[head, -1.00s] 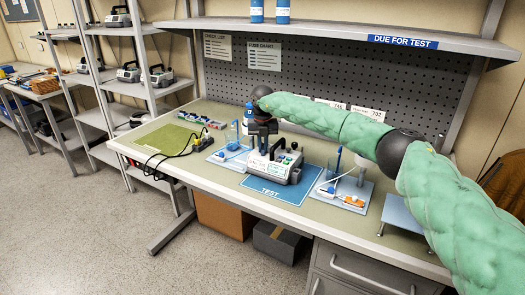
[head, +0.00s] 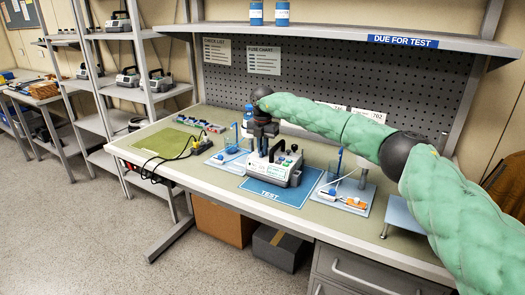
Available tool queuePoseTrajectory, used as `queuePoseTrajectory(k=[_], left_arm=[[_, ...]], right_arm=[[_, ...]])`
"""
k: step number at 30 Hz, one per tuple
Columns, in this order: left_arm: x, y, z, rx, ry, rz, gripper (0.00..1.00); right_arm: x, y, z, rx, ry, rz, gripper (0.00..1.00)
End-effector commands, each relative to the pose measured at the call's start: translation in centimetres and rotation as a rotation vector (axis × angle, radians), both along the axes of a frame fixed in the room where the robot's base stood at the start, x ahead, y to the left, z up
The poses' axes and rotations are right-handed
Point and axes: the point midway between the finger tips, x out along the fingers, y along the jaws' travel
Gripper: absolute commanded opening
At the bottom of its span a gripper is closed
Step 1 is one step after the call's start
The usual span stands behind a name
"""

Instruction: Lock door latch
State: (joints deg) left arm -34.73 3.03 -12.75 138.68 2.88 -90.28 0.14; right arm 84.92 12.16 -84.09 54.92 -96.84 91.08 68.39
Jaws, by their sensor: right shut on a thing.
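A pale grey infusion pump (head: 283,173) stands upright on the blue TEST mat (head: 255,192) on the workbench. It has a dark handle and blue, red and green details on its top and front. My right gripper (head: 262,150) points down at the pump's upper left part, with my green-sleeved arm reaching in from the right. The gripper is shut on a part of the pump there. The door latch is too small and too covered by the gripper to make out. My left gripper is not in view.
A blue tray with a beaker (head: 232,150) stands left of the pump. Another tray (head: 345,199) with an orange-and-white item stands to the right. A green mat (head: 163,139) and a black cable with a yellow part (head: 200,147) lie further left. An overhead shelf (head: 320,33) spans the bench.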

Motion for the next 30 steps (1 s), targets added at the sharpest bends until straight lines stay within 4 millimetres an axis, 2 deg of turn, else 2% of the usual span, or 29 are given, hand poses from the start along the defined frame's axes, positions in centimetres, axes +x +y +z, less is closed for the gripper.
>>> queuePoseTrajectory(k=[9, 22, 23, 26, 30], left_arm=[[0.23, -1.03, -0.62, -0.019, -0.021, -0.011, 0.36], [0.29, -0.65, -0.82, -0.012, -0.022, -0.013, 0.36], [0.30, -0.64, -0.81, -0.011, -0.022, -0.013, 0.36], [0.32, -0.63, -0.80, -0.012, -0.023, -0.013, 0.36], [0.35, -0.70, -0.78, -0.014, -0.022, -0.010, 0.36]], right_arm=[[0.00, -0.02, 0.04, 0.001, 0.000, -0.080, 0.00], [0.00, -0.02, 0.06, 0.001, 0.000, -0.088, 0.00], [0.00, -0.02, 0.06, 0.001, 0.000, -0.088, 0.14], [0.00, -0.02, 0.05, 0.000, 0.000, -0.088, 0.32], [-0.01, -0.03, 0.03, 0.000, 0.000, -0.088, 0.32]])
